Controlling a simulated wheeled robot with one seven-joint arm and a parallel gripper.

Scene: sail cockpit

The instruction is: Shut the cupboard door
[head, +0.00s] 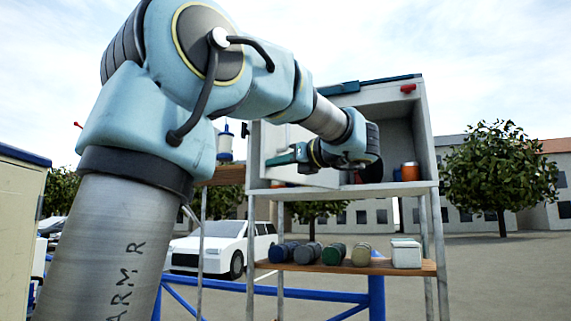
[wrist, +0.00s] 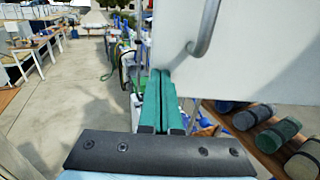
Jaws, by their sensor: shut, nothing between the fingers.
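The cupboard (head: 408,188) stands on a metal frame right of centre in the head view, its right part open to view. Its pale door (head: 322,178) stands partly open, with my wrist in front of much of it. In the wrist view the door (wrist: 265,60) fills the upper right, and a grey bar handle (wrist: 207,28) is on its face. My gripper (head: 272,160) points left in front of the door. In the wrist view its teal fingers (wrist: 163,74) are together and empty, beside the door's lower left edge. I cannot tell whether they touch it.
An orange container (head: 410,171) stands inside the cupboard. Below, a wooden shelf (head: 330,268) carries several dark rolls or jars and a white box (head: 406,253). A blue rail (head: 225,288) runs low in front. Paved ground (wrist: 90,85) lies open at left.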

